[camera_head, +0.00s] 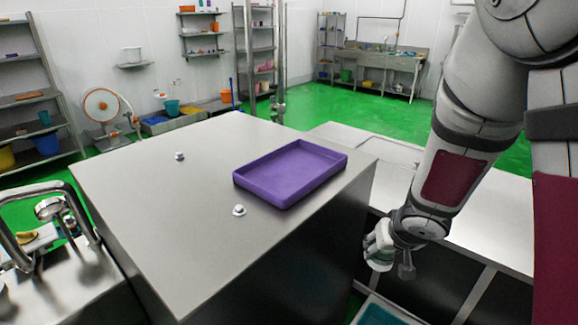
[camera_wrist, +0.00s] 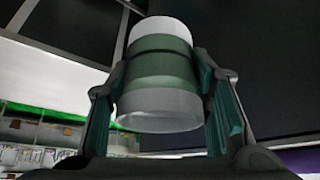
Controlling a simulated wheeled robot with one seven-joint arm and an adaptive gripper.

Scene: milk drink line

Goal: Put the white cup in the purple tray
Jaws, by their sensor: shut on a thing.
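The purple tray (camera_head: 290,172) lies empty on the steel counter, right of its middle. In the head view my gripper (camera_head: 379,247) hangs beyond the counter's right side, lower than the counter top and apart from the tray. In the wrist view my gripper (camera_wrist: 165,85) is shut on the white cup (camera_wrist: 160,108), with one finger on each side. The cup has a green band around its middle and shows white above and below. Only a small pale part of the cup (camera_head: 378,264) shows in the head view. A strip of purple, perhaps the tray, shows at the wrist view's lower right.
The steel counter (camera_head: 190,215) has two small white-topped fittings, one at the left (camera_head: 180,156) and one near the tray (camera_head: 239,210). A lower pale worktop (camera_head: 480,205) runs at the right. A sink with a tap (camera_head: 55,210) stands at the left.

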